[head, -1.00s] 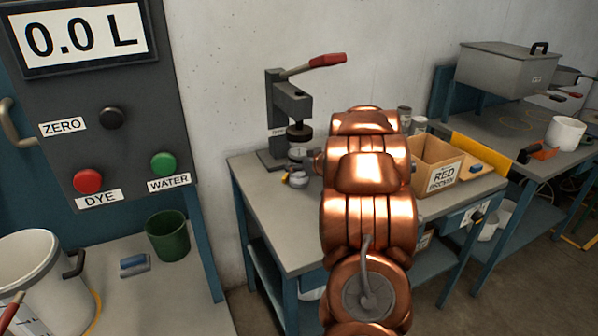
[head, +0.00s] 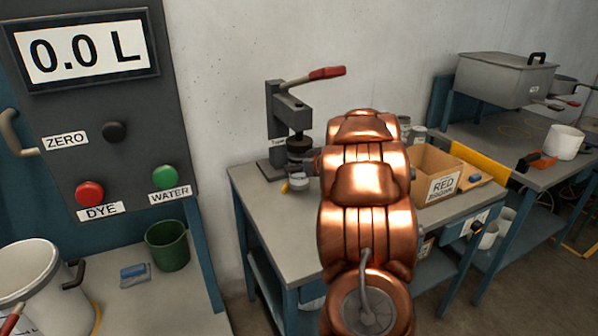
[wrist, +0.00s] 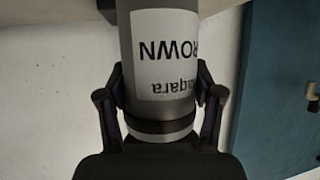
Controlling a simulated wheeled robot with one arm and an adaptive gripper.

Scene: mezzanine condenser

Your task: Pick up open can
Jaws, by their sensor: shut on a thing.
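A grey cylindrical can (wrist: 165,60) fills the middle of the wrist view. Its white label reads upside down and partly cut off, with "ROWN" and "agara" visible. My gripper (wrist: 160,95) is shut on the can, one dark finger on each side, near a dark band around it. The can's far end runs out of the picture, so I cannot see whether it is open.
A lever press (head: 287,125) with a red handle stands on the grey bench (head: 275,225), a small round item (head: 299,182) before it. A cardboard box (head: 440,188) sits right of my arm. A green bucket (head: 167,246) stands on the left table.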

